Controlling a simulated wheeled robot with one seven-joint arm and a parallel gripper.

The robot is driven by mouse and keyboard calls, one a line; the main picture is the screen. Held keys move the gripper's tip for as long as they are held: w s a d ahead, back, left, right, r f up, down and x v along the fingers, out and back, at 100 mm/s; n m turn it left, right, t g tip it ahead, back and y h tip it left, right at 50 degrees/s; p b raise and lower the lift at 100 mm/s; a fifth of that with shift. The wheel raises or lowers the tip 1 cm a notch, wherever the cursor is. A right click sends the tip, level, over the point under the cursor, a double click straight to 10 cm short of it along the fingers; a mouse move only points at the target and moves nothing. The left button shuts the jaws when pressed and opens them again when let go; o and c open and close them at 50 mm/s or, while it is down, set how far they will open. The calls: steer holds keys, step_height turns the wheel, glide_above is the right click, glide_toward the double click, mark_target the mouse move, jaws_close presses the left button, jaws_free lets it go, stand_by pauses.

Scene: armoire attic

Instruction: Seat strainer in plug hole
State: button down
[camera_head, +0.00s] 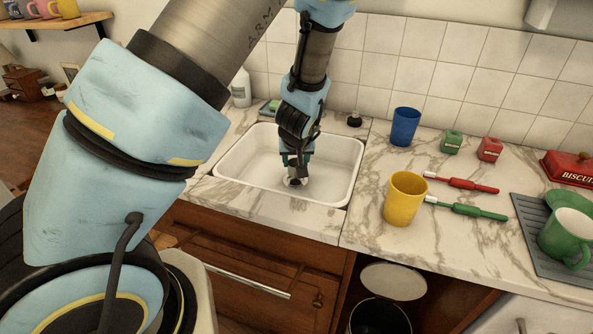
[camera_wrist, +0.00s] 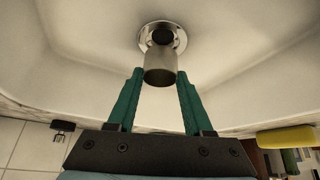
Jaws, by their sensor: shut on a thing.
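The plug hole (camera_wrist: 178,38) is a shiny metal ring with a dark centre in the floor of the white sink (camera_head: 233,160). The strainer (camera_wrist: 160,68) shows as a small grey metal cylinder between my fingertips. My gripper (camera_wrist: 160,78) has green fingers and is shut on it. In the wrist view the strainer overlaps the near part of the ring and hole; I cannot tell whether it touches them. In the head view my gripper (camera_head: 296,172) points down into the sink, low over the plug hole, and hides much of that spot.
The sink walls stand around my gripper. On the right counter are a blue cup (camera_head: 405,127), a yellow cup (camera_head: 405,199), red (camera_head: 460,183) and green (camera_head: 465,209) brushes and a green mug (camera_head: 566,238). A dark fitting (camera_head: 354,119) stands behind the sink.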

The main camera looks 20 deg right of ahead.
steer(key=shift+f+p, duration=0.3)
steer(key=shift+f, duration=1.55)
steer(key=shift+f, duration=0.15)
steer(key=shift+c, duration=1.5)
jaws_free()
